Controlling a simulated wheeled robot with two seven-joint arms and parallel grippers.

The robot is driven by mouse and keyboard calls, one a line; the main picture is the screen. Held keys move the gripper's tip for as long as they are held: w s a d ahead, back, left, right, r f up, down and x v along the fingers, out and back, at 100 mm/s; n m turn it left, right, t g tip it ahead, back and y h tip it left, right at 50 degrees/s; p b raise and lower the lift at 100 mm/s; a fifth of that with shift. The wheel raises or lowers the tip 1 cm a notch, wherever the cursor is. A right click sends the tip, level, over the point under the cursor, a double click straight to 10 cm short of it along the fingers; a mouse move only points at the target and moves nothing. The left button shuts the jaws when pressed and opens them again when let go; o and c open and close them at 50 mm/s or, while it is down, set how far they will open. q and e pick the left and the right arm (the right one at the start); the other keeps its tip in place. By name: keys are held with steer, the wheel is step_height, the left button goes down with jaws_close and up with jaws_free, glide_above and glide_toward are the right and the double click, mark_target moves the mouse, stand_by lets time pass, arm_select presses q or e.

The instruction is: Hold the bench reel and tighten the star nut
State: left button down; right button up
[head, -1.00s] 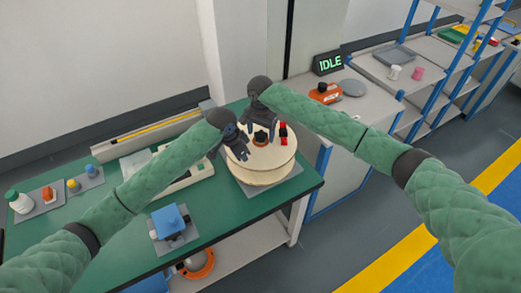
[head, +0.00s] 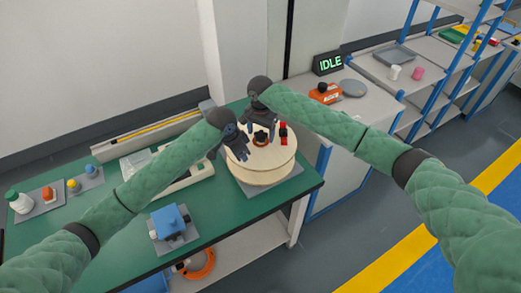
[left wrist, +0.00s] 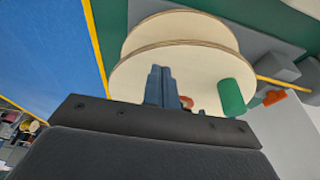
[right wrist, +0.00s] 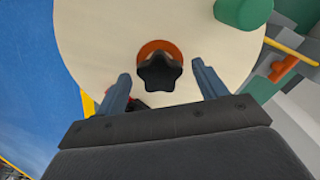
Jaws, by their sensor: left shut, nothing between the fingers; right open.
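The bench reel (head: 275,173) is a pale wooden drum lying flat on a grey plate on the green bench. The black star nut (head: 260,138) sits at the centre of its top flange, over an orange ring; it shows clearly in the right wrist view (right wrist: 160,73). My right gripper (right wrist: 162,88) is open, its fingers on either side of the nut and a little short of it. My left gripper (head: 242,156) is shut and empty at the reel's left side. Its closed fingers (left wrist: 159,85) lie in front of the flange; contact is unclear.
A green peg (left wrist: 231,97) and a red part (head: 283,132) stand on the flange. A blue device (head: 170,221) sits on the bench at front left. An orange device (head: 325,94) and a sign reading IDLE (head: 328,64) are on the counter behind.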

arm_select(q)
steer(key=shift+f, duration=0.65)
arm_select(e)
steer(key=shift+c, duration=0.2)
steer(key=c, duration=0.7)
arm_select(q)
steer(key=shift+s+a+f, duration=0.1)
steer(key=shift+f, duration=0.1)
arm_select(e)
steer(key=shift+c, duration=0.9)
